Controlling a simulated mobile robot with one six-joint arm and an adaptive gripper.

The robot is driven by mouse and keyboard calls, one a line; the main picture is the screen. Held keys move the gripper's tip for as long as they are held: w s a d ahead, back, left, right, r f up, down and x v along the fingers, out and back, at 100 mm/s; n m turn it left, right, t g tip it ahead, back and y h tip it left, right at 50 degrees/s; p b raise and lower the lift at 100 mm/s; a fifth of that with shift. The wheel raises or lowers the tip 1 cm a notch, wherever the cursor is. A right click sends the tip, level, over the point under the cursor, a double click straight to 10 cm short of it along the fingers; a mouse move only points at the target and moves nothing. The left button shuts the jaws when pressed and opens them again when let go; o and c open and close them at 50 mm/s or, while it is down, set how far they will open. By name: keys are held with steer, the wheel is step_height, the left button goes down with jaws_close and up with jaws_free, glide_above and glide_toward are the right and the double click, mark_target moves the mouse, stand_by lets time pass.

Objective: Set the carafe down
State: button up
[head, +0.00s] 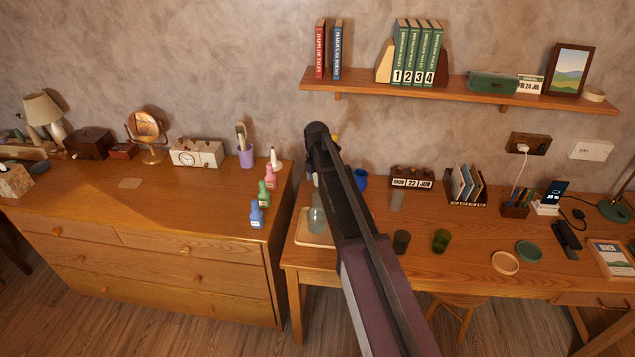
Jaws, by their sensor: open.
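A clear glass carafe (316,222) stands upright on a light wooden tray (304,238) at the left end of the desk. My arm crosses in front and hides the right part of the carafe and tray. My gripper (315,178) is small and partly hidden at the far end of the arm, just above the carafe. It is open. I cannot tell whether its fingers touch the carafe's neck.
On the desk (470,270), a blue jug (360,179) stands behind my arm. A dark glass (401,242), a green glass (441,241) and a clear glass (397,201) stand right of it. Small bottles (257,214) line the dresser's right edge. A shelf (450,92) hangs above.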

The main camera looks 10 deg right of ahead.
steer(key=shift+r+p, duration=1.05)
steer(key=shift+r, duration=0.3)
steer(key=s+m, duration=2.5)
steer(key=s, duration=0.4)
steer(key=shift+s+d, duration=0.3)
